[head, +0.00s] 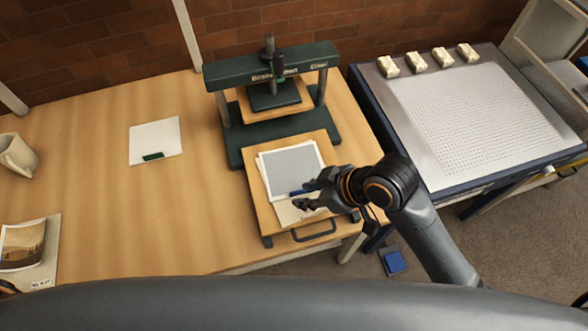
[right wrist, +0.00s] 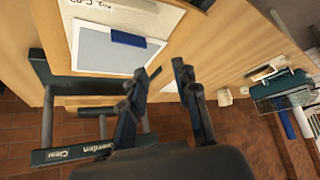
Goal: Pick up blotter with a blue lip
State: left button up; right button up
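The blotter (head: 292,170) is a grey sheet with a pale border and a blue lip (head: 301,191) on its near edge. It lies on the wooden board (head: 258,208) in front of the press. In the right wrist view, the blotter (right wrist: 92,52) and its blue lip (right wrist: 128,38) show to the left of the fingers. My right gripper (head: 309,194) is at the lip in the head view, partly covering it. In the wrist view its fingers (right wrist: 160,70) are apart with nothing between them. I cannot tell whether they touch the lip. My left gripper is not in view.
The dark green press (head: 242,135) stands behind the board. A white sheet with a green lip (head: 153,137) lies left. A cream sheet (head: 287,214) lies by the blotter. The table's middle left is clear.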

jog(key=w+a+r+n+g, duration=0.1)
jog(key=w+a+n+g, duration=0.1)
jog(key=n, duration=0.2)
jog(key=n+g+h, duration=0.2)
jog(key=n, duration=0.3)
send_near(302, 190)
jog(key=p+x, duration=0.1)
jog(key=x, duration=0.2)
jog(key=shift+f+p, duration=0.1)
jog(key=shift+p, duration=0.25)
jog(key=shift+s+a+f+p, duration=0.1)
jog(key=shift+a+f+p, duration=0.1)
jog(key=shift+f+p, duration=0.2)
jog(key=p+x, duration=0.1)
jog(key=x, duration=0.2)
jog(key=shift+a+f, duration=0.25)
jog(key=shift+f, duration=0.05)
jog(key=shift+a+f, duration=0.1)
jog(key=shift+f, duration=0.35)
grip_shut()
